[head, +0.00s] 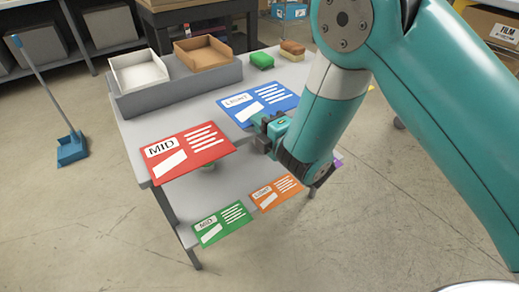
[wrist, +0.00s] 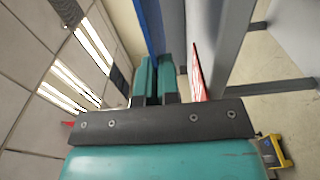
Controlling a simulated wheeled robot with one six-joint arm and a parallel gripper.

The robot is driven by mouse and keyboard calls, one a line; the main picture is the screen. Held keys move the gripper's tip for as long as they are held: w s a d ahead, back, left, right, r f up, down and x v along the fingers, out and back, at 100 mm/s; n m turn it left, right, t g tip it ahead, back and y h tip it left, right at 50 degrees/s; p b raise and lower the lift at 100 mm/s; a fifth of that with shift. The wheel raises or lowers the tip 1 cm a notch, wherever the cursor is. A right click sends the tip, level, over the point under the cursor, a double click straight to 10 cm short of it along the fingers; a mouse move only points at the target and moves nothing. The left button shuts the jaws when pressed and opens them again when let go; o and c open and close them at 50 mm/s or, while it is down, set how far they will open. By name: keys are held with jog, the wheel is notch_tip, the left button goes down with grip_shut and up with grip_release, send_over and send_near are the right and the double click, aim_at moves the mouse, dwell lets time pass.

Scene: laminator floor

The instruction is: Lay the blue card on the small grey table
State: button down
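The blue card (head: 257,103) is flat, with white print, and shows over the top of the grey table (head: 140,133). My gripper (head: 266,132) is at its front edge. In the wrist view the two teal fingers (wrist: 155,80) are close together, and the blue card (wrist: 149,25) shows as a narrow strip running to the gap between them, so they appear shut on it. The grey table top shows beside it in that view (wrist: 172,28). Whether the card touches the table top is hard to tell. The grip itself is partly hidden in the head view.
A red card (head: 188,152) reaches over the table's front edge. Green (head: 222,223) and orange (head: 277,192) cards are lower down. A grey stand holds white (head: 139,73) and brown (head: 203,54) trays. A green block (head: 262,61) lies at the back. A blue dustpan (head: 71,150) stands left.

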jog(key=shift+f+b, duration=0.7)
jog(key=shift+f, duration=1.75)
jog(key=shift+f, duration=0.1)
jog(key=shift+f+b, duration=0.15)
jog(key=shift+b, duration=0.15)
jog(key=c, duration=1.3)
grip_release()
jog(key=shift+c, duration=0.2)
